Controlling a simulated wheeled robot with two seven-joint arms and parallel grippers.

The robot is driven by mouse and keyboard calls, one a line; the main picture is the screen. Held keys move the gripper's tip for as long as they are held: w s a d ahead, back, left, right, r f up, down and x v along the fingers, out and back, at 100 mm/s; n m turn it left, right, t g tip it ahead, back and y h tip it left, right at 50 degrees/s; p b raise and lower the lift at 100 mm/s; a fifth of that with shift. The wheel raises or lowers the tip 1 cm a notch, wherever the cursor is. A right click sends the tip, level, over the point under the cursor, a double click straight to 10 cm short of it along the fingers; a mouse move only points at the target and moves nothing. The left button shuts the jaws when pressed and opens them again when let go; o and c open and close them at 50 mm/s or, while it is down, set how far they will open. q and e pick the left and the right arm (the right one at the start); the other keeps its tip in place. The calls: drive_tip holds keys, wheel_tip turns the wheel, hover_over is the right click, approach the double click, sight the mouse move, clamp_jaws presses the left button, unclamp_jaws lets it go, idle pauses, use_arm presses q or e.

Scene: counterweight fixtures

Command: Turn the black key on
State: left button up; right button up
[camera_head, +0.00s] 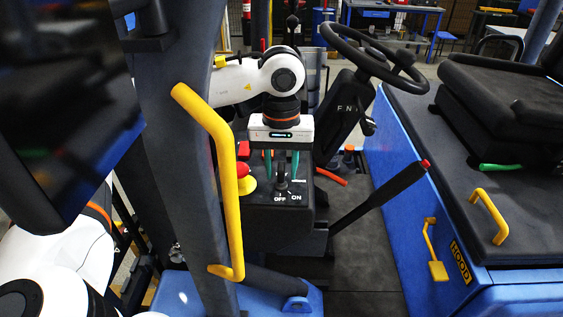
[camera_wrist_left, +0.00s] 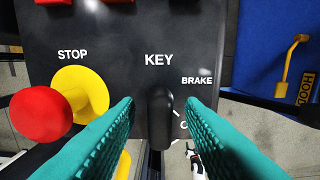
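The black key (camera_wrist_left: 160,118) stands on the dark console panel below the KEY label in the left wrist view. Its grip runs roughly up and down in that view. In the head view the key (camera_head: 282,184) is above the OFF and ON labels, nearer OFF. My left gripper (camera_head: 281,163) points down at the console from above. Its teal fingers are open, one on each side of the key, with a visible gap to each in the left wrist view (camera_wrist_left: 161,103). The ON label is partly hidden there. My right gripper is not in view.
A red stop button on a yellow base (camera_wrist_left: 62,105) sits left of the key, close to the left finger. A yellow handrail (camera_head: 229,180) stands left of the console (camera_head: 262,222). The steering wheel (camera_head: 374,55) and a black lever (camera_head: 380,197) are to the right.

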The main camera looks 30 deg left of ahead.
use_arm(q)
clamp_jaws()
